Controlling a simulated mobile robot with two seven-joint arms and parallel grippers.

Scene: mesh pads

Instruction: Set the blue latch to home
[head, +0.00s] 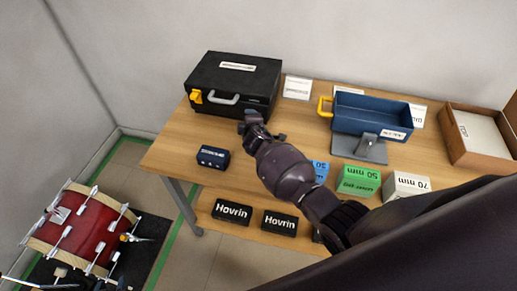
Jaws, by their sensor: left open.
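A blue open-topped bin (345,121) with a yellow handle (324,106) at its left end sits on a grey stand (363,149) at the table's back right. A small dark blue box (212,157) lies on the table left of my arm. I cannot make out which part is the blue latch. A black case (236,77) has a yellow latch (195,96) and a grey handle on its front. My left gripper (258,128) is open and appears empty, in front of the case's right front corner. Its arm comes in from the lower right and hides part of the table.
The wooden table (180,150) also holds a blue block, a green block (359,180), a white block (405,186) and a brown box (480,138). A red drum (85,230) stands on the floor at left.

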